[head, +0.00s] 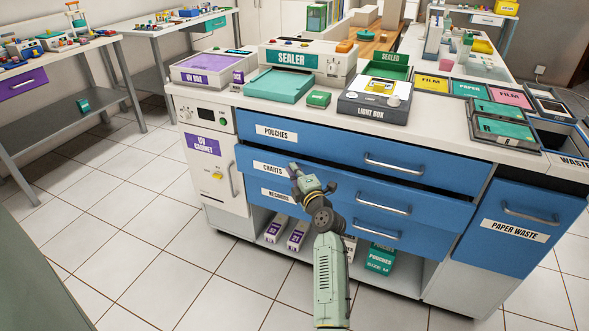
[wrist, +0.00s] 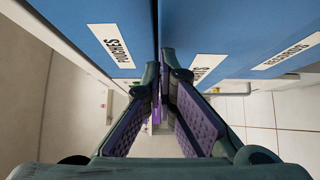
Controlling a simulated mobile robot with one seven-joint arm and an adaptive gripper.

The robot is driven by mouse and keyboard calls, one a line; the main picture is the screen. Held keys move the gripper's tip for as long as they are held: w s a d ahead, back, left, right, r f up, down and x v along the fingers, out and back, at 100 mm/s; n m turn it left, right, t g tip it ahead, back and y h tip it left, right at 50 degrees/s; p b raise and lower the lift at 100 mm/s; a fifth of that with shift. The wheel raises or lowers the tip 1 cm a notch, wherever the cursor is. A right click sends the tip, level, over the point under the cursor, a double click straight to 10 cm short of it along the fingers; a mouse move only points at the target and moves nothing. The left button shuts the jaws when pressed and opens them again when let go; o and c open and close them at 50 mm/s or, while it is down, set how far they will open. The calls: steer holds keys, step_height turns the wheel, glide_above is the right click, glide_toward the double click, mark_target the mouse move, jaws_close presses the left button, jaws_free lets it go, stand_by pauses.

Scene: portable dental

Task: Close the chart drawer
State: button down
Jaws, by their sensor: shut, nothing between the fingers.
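The chart drawer (head: 340,184) is the blue middle drawer with a CHARTS label (head: 272,168) and a metal bar handle (head: 382,204). A dark gap runs along its top edge, and its front seems to stand slightly out from the cabinet. In the wrist view its front (wrist: 198,22) is right of a narrow gap. My gripper (head: 295,172) is at the left part of this drawer's front, just right of the label. The fingers are shut and empty in the wrist view (wrist: 160,78). Whether they touch the front cannot be told.
The POUCHES drawer (head: 330,138) is above and the RECORDS drawer (head: 335,213) below. The UV cabinet (head: 208,175) stands left, the PAPER WASTE front (head: 522,220) right. The counter above holds a sealer (head: 310,57) and light box (head: 375,97). The tiled floor (head: 150,250) at left is clear.

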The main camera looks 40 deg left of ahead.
mark_target(301, 162)
steer(key=w+b, duration=0.2)
steer(key=b, duration=0.1)
steer(key=w+a+b, duration=0.1)
steer(key=w+b, duration=0.1)
steer(key=b, duration=0.2)
steer(key=shift+w+f, duration=0.1)
steer(key=shift+w, duration=0.05)
steer(key=shift+d+r, duration=0.1)
steer(key=shift+r, duration=0.15)
steer(key=shift+w+r, duration=0.1)
